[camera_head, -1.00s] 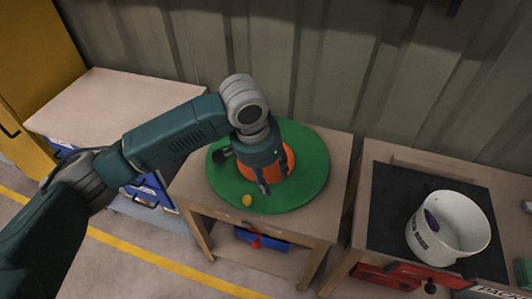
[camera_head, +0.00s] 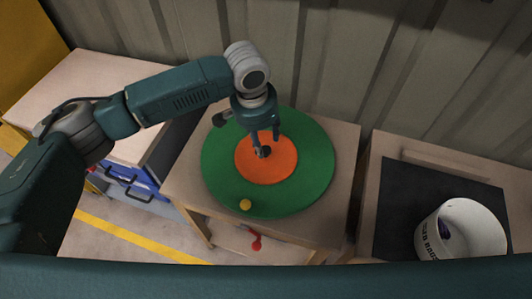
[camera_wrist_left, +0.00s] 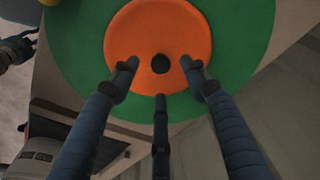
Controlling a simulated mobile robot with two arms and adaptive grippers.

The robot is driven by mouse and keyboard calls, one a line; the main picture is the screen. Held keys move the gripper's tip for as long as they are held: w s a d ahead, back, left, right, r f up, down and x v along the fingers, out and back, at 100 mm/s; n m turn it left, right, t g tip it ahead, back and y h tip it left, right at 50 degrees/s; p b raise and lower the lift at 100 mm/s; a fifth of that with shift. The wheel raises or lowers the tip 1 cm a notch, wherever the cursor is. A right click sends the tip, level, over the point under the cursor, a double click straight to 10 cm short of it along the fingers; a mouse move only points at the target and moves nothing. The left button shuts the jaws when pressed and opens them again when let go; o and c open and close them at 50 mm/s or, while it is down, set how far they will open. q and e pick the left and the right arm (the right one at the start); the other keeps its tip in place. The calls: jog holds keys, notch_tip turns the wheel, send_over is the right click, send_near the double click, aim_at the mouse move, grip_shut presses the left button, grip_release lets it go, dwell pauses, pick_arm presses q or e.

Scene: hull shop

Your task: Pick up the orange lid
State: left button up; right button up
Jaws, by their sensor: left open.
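The orange lid (camera_head: 280,172) is a round disc with a dark knob at its middle, lying on a round green mat or board (camera_head: 315,180) on the middle table. In the left wrist view the lid (camera_wrist_left: 190,32) and its dark knob (camera_wrist_left: 160,64) show beyond the fingertips. My left gripper (camera_head: 266,147) is over the lid, its fingers pointing down around the knob. In the left wrist view my left gripper (camera_wrist_left: 158,78) is open, with fingers apart on either side of the knob. I cannot tell whether they touch it.
A small yellow object (camera_head: 246,205) lies at the green disc's front edge. A white pot (camera_head: 462,232) stands on a dark mat (camera_head: 400,200) on the right table. A wooden-topped cabinet (camera_head: 95,75) stands left, and a corrugated wall rises behind.

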aim_at(266, 149)
pick_arm(q)
jog(key=f, duration=0.3)
jog(key=w+f, duration=0.1)
jog(key=f, duration=0.1)
jog(key=shift+d+f+p, duration=0.1)
jog(key=shift+d+p, duration=0.2)
jog(key=shift+d, duration=0.1)
grip_shut()
pick_arm(e)
jog(key=shift+w+a+r, duration=0.1)
jog(key=shift+w+r, duration=0.1)
jog(key=shift+w, duration=0.25)
jog(key=shift+w+a+r, duration=0.1)
jog(key=shift+w+r, duration=0.05)
jog(key=shift+w, duration=0.25)
